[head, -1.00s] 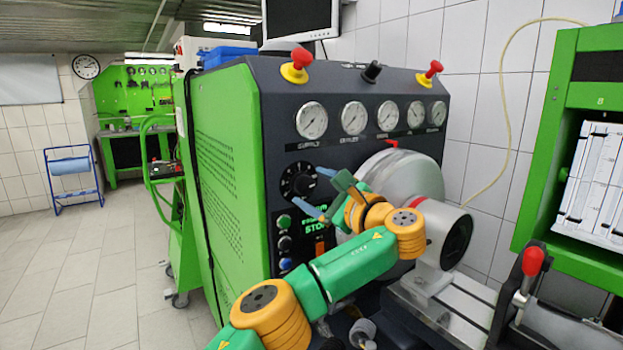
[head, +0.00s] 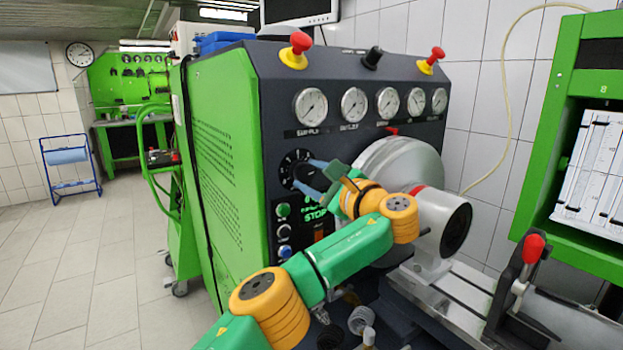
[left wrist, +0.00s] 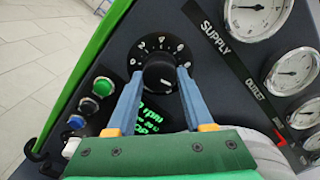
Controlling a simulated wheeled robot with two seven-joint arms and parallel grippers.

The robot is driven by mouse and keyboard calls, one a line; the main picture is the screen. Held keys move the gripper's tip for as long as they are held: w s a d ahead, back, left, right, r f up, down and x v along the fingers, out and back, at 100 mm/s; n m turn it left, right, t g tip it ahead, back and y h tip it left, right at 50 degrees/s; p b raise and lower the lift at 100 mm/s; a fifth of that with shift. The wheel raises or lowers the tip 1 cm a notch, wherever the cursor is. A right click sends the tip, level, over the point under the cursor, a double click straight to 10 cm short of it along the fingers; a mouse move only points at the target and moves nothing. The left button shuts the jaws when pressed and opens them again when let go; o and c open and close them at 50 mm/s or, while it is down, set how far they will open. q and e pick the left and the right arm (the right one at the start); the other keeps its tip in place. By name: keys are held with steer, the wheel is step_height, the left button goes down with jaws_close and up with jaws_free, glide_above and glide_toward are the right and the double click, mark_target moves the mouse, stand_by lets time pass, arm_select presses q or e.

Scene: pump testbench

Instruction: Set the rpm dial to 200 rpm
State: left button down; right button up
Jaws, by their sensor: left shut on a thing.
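The rpm dial (head: 301,171) is a black round knob with a white numbered scale on the dark front panel of the bench. It also shows in the left wrist view (left wrist: 160,73), its knob between my fingertips. My left gripper (head: 313,176) is at the dial, its two blue fingers shut on the knob, one on each side; it also fills the lower part of the left wrist view (left wrist: 156,85). A green lit display (head: 314,212) sits just below the dial, partly hidden by my gripper in both views. My right gripper is not in view.
Several buttons (head: 283,210) run down the panel left of the display. Pressure gauges (head: 311,106) line the panel above. A large grey metal drum (head: 408,160) stands close to the right of my left arm. Red stop buttons (head: 300,43) top the bench.

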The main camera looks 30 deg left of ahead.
arm_select(q)
steer(key=n+b, duration=0.1)
steer(key=n, duration=0.2)
steer(key=n+b, duration=0.1)
steer(key=n, duration=0.2)
steer(key=shift+n, duration=0.4)
steer(key=n, duration=0.3)
steer(key=shift+r+n, duration=0.15)
steer(key=shift+n, duration=0.25)
steer(key=n, duration=0.4)
steer(key=shift+b, duration=0.4)
steer(key=n, duration=0.3)
steer(key=shift+n+t, duration=0.3)
steer(key=shift+n, duration=0.1)
steer(key=n, duration=0.4)
steer(key=shift+s+r, duration=0.1)
steer(key=n, duration=0.4)
steer(key=shift+h, duration=0.3)
steer(key=shift+s+n, duration=0.1)
steer(key=shift+n, duration=1.7)
